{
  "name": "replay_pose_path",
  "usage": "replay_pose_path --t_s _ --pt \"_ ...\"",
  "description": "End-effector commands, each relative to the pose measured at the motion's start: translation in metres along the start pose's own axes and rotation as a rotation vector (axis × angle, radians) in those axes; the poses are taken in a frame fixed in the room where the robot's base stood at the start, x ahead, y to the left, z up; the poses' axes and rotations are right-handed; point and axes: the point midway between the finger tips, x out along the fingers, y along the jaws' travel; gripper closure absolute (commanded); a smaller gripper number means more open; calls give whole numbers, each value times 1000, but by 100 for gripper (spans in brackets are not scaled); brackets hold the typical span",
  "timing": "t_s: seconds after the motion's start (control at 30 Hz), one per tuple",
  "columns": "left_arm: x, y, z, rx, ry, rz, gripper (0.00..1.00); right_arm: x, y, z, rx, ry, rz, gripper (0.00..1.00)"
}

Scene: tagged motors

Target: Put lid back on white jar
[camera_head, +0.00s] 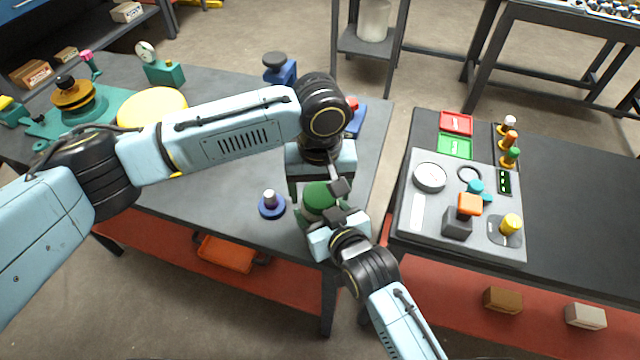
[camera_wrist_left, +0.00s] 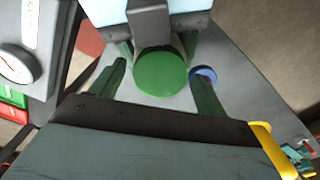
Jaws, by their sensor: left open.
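A round green lid (camera_head: 318,196) lies near the table's right front corner, between my two grippers. It shows as a flat green disc in the left wrist view (camera_wrist_left: 160,73). A pale strip behind the disc looks like the side of the white jar (camera_wrist_left: 180,42), which is mostly hidden. My left gripper (camera_wrist_left: 156,92) is open, with one finger on each side of the disc and gaps between. My right gripper (camera_wrist_left: 158,48) comes from the opposite side, its fingers flanking the pale strip below the disc. I cannot tell whether they press on it.
A blue-based peg (camera_head: 271,204) stands left of the lid. A yellow disc (camera_head: 152,107) and a teal fixture (camera_head: 75,125) are farther left. A gap separates this table from the right one, which holds a grey panel (camera_head: 415,235). The front middle of the left table is clear.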

Motion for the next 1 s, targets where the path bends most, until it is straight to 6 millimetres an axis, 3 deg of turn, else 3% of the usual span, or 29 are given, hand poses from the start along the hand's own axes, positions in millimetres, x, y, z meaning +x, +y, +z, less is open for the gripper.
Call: replay_pose_path --t_s 0.07,0.4,0.53,0.8,1.0 --pt "0 0 0 0 0 0 27 0 0 0 0 0 0 98" --pt "0 0 0 -1 0 0 70 0 0 0 0 0 0 98" --pt "0 0 0 37 0 0 71 0 0 0 0 0 0 98" --pt "0 0 0 273 -1 0 71 0 0 0 0 0 0 98" --pt "0 0 0 284 -1 0 71 0 0 0 0 0 0 98"
